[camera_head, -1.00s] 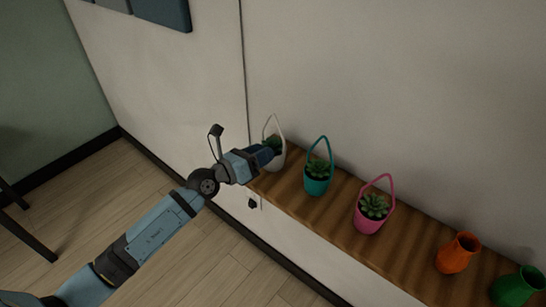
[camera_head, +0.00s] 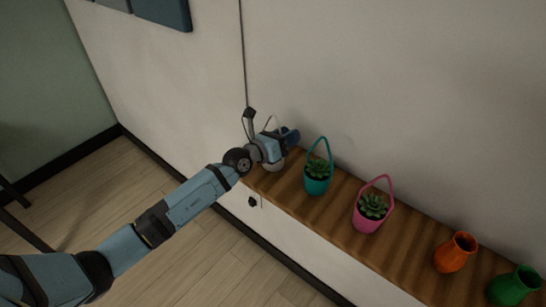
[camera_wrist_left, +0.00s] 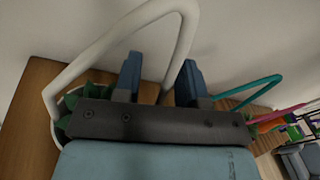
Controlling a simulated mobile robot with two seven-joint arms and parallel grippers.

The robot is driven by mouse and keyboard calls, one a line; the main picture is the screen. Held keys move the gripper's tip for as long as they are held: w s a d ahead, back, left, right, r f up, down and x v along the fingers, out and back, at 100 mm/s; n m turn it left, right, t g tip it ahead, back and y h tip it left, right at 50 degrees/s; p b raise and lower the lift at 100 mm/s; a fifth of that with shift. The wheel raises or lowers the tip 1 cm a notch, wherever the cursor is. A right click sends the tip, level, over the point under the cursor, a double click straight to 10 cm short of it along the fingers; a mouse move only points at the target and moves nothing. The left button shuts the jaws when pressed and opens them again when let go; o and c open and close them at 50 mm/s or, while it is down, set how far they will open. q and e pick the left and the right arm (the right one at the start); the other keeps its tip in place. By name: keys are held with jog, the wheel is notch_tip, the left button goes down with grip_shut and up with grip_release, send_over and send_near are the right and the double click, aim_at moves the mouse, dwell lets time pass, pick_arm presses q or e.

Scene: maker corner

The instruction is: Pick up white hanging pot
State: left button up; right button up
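The white hanging pot (camera_head: 272,167) stands at the left end of the wooden shelf, mostly hidden behind my left gripper (camera_head: 291,137) in the head view. In the left wrist view its white handle (camera_wrist_left: 95,55) arches up over green leaves. My left gripper also shows there (camera_wrist_left: 160,78), with its two blue fingers apart. One leg of the handle passes between the fingers, nearer the right one. I cannot tell whether it touches that finger. My right gripper is not in view.
On the wooden shelf (camera_head: 325,213), a teal hanging pot (camera_head: 317,183) stands close to the right of the white one. Further right are a pink hanging pot (camera_head: 368,217), an orange vase (camera_head: 455,254) and a green vase (camera_head: 514,287). The wall (camera_head: 380,80) rises behind the shelf.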

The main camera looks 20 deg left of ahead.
pick_arm(q)
grip_shut()
dwell(1.3)
